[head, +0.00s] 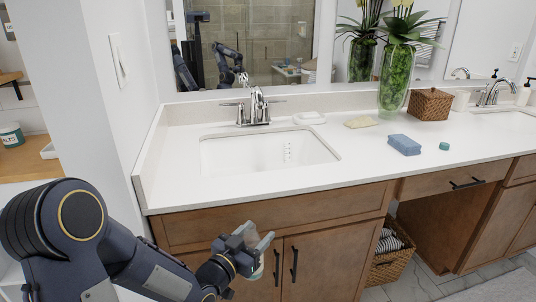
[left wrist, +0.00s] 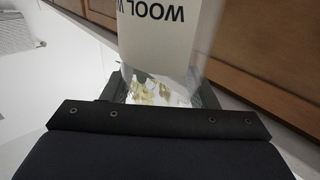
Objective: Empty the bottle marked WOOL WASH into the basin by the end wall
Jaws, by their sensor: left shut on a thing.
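My left gripper (head: 251,249) is shut on a clear bottle (head: 254,268), in front of the cabinet doors and below the counter edge. In the left wrist view, the bottle (left wrist: 168,62) fills the space between the fingers. Its pale label reads "WOOL W", upside down in the picture, with the rest cut off. Some pale yellowish bits show through its clear lower part; its neck is out of view. The white basin (head: 265,152) by the end wall (head: 120,80) is set in the counter, above and beyond the gripper. My right gripper is not in view.
A chrome faucet (head: 257,107) stands behind the basin, with a soap dish (head: 309,118) beside it. A blue sponge (head: 404,144), green cap (head: 444,146), plant vase (head: 394,80) and wicker box (head: 430,104) stand farther right. The counter in front of the basin is clear.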

